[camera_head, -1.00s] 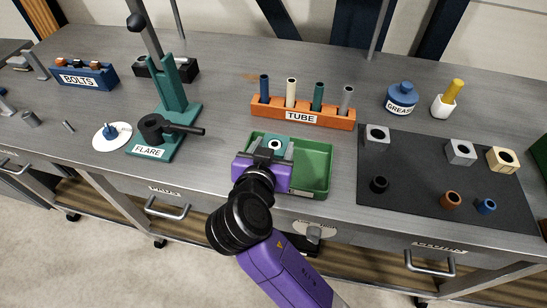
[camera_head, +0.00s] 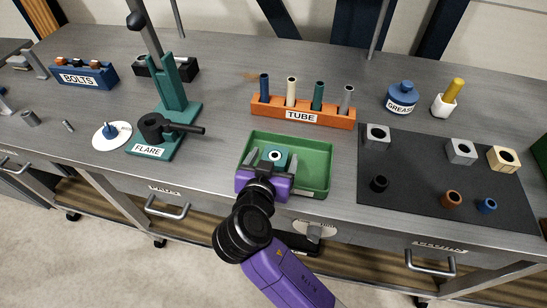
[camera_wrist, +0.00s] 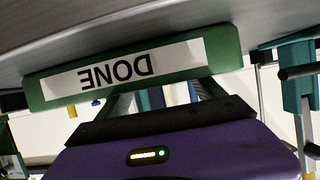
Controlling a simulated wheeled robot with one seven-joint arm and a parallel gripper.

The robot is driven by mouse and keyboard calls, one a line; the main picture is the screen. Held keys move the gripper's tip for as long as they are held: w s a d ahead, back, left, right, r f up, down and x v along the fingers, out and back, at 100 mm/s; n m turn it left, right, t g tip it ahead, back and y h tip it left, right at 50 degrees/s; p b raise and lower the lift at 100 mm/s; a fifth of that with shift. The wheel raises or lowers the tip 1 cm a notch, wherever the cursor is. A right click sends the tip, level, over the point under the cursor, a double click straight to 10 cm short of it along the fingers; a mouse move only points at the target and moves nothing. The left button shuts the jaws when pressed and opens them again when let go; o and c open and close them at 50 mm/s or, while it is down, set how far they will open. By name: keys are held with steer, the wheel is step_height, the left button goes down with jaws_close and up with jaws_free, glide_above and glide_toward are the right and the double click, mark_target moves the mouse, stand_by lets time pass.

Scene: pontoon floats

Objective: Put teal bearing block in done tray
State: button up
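The teal bearing block (camera_head: 275,155), with a light ring around a dark hole on top, is inside the green done tray (camera_head: 318,186), toward its left side. The tray's upside-down DONE label shows in the wrist view (camera_wrist: 128,70). My purple gripper (camera_head: 271,157) reaches over the tray's near wall. Its two grey fingers stand apart on either side of the block, and a gap shows at least on the left. The gripper looks open. The block's underside is hidden, so its contact with the tray floor cannot be seen.
An orange TUBE rack (camera_head: 303,112) stands behind the tray. A green FLARE stand (camera_head: 150,150) is to the left. A dark mat (camera_head: 415,165) with several blocks and rings lies to the right. The tray's right half is empty.

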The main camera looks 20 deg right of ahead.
steer(key=shift+r, duration=0.2)
steer(key=shift+s+a, duration=0.2)
steer(key=shift+s, duration=0.05)
steer(key=b+v, duration=0.1)
steer(key=v, duration=1)
steer(key=shift+r, duration=0.2)
steer(key=shift+s, duration=0.1)
